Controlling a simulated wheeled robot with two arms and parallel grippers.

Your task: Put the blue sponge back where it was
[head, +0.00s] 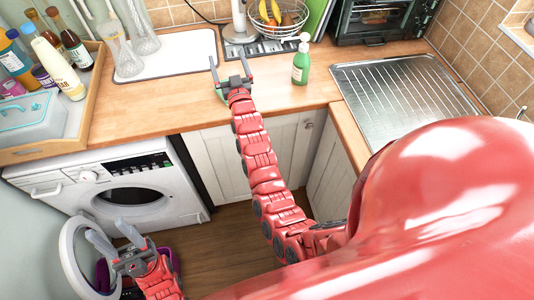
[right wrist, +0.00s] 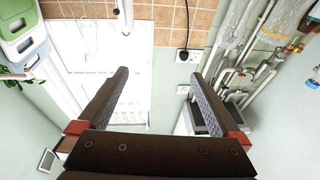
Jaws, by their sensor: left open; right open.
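I cannot make out a blue sponge in either view. My right gripper (head: 229,62) is open and empty over the wooden counter in the head view. Its two spread fingers also show in the right wrist view (right wrist: 160,73), with nothing between them. A small green thing shows partly behind this gripper's base; I cannot tell what it is. My left gripper (head: 111,238) is open, low at the left beside the washing machine's open door. A purple thing partly hidden behind it is unclear.
The counter (head: 180,108) has free room left of my right gripper. A green pump bottle (head: 301,64) stands to its right, near a metal drainer (head: 400,95). Glass vases (head: 122,52) stand on a white tray. A wooden tray (head: 84,110) holds bottles. The washing machine (head: 120,190) is below.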

